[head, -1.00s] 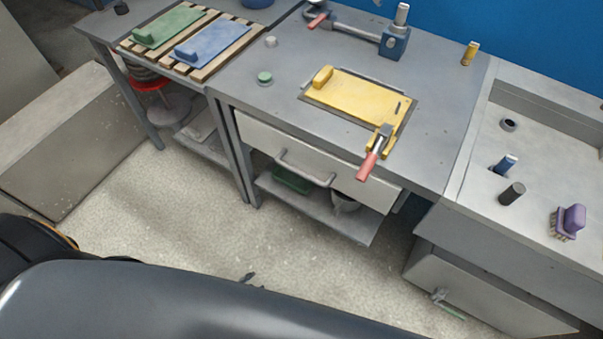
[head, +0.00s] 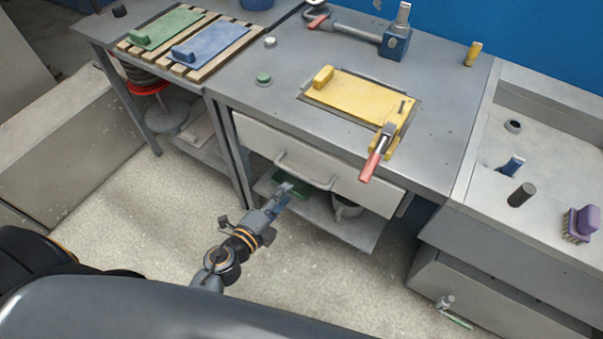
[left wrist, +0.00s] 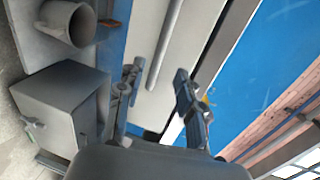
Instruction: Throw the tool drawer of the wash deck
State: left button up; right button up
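A pale drawer front (head: 330,163) with a grey bar handle (head: 305,173) sits under the middle bench top and looks shut. The handle also shows in the left wrist view (left wrist: 166,45), ahead of the fingers against the pale front (left wrist: 190,45). My left gripper (head: 287,190) is just in front of and below the handle in the head view. Its two fingers stand apart and empty in the left wrist view (left wrist: 158,72). The right-hand deck (head: 490,190) has a front panel (head: 480,285) with a small handle (head: 447,302). My right gripper is in neither view.
A yellow plate (head: 355,95) and a red-handled clamp (head: 372,163) are at the bench top, the red grip overhanging its front edge. A shelf with a pot (head: 346,207) lies below the drawer. A purple brush (head: 580,223) stands on the right deck.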

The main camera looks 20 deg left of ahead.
aim_at(301, 174)
pick_arm(q)
jog(key=x, duration=0.9)
jog(key=shift+w+f, duration=0.1)
jog(key=shift+w, duration=0.05)
grip_shut()
